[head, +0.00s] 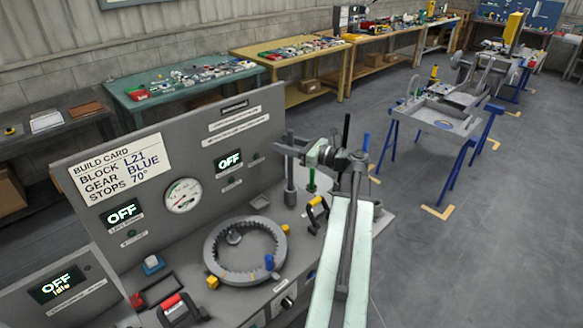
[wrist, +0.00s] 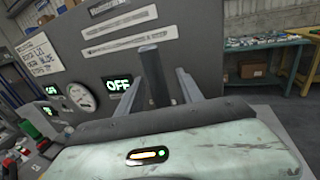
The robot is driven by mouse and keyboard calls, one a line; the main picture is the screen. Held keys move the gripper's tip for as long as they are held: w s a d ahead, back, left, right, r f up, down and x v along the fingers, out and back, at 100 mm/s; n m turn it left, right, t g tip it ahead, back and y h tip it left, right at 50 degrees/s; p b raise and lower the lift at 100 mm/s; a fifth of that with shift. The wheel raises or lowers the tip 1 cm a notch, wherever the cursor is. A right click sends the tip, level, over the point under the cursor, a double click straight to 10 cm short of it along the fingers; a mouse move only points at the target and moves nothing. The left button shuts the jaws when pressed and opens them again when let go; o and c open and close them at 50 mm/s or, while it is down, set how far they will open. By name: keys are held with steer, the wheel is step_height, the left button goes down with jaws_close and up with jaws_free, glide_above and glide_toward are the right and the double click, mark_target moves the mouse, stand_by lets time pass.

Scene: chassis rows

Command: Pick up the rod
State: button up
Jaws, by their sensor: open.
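A grey upright rod (head: 290,172) stands on the bench top in front of the grey panel, in a wider base. In the wrist view the dark grey rod (wrist: 155,76) stands upright between my two fingers, with a visible gap on the right side. My gripper (head: 284,148) is open and level at the upper part of the rod. In the wrist view my gripper (wrist: 162,74) has its fingers on either side of the rod. Whether a finger touches it I cannot tell. The rod's lower end is hidden by my gripper body in the wrist view.
A green rod (head: 311,181), a black rod (head: 346,131) and a blue rod (head: 366,143) stand close by on the right. A toothed ring (head: 212,262) lies in front. The panel (head: 262,112) rises close behind. A yellow-handled part (head: 315,210) stands nearby.

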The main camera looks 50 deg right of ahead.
steer(key=shift+w+a, duration=0.15)
steer(key=shift+w, duration=0.5)
jaws_close()
stand_by(0.9)
